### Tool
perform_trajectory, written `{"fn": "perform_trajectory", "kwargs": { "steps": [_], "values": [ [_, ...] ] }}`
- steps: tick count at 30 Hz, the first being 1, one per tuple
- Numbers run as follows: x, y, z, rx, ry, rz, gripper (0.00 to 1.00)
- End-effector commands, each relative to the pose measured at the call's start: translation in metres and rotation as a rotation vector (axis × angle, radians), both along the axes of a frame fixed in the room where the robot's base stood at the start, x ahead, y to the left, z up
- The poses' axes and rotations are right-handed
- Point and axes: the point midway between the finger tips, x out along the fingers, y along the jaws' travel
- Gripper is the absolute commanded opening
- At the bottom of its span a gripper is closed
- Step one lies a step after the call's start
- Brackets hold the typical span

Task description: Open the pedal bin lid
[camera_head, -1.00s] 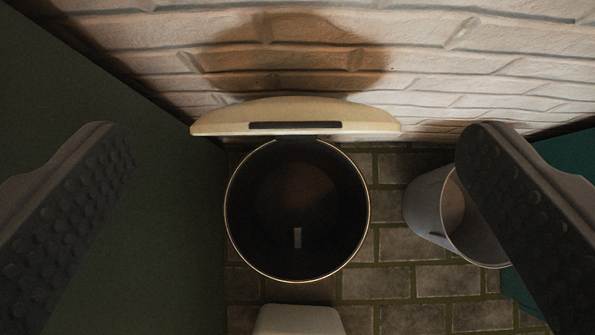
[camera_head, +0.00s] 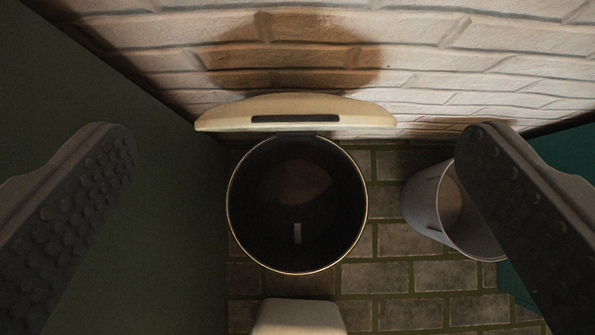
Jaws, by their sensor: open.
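The pedal bin (camera_head: 297,271) stands below the camera, seen from above, with a dark round inside and a thin bright rim. Its cream lid (camera_head: 350,112) stands raised at the back, close to the brick wall, with a dark slot-like strip along it. A pale block (camera_head: 299,317), perhaps the pedal, shows at the front of the bin. My gripper (camera_head: 297,135) is open and empty. Its two dark studded fingers are far apart, one at each side of the picture, and neither appears to touch the bin or lid.
A grey bucket (camera_head: 424,205) stands on the right, partly hidden by my right finger. A white brick wall (camera_head: 480,75) closes off the back. A dark green surface (camera_head: 175,210) is on the left. Paved floor (camera_head: 400,275) lies between bin and bucket.

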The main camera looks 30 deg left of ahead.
Motion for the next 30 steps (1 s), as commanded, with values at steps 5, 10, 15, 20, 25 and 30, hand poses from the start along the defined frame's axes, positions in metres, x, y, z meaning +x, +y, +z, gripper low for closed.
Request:
{"fn": "perform_trajectory", "kwargs": {
  "steps": [5,10,15,20,25,30],
  "values": [
    [-0.010,-0.008,0.015,-0.001,-0.003,0.000,0.94],
    [-0.022,-0.015,0.027,-0.002,0.000,0.001,0.94],
    [-0.034,-0.024,0.041,-0.002,0.000,-0.001,0.94],
    [-0.044,-0.031,0.057,0.001,-0.004,-0.001,0.94],
    [-0.057,-0.040,0.070,-0.001,-0.001,-0.001,0.94],
    [-0.067,-0.047,0.082,0.000,-0.001,-0.002,0.94]
  ]
}}
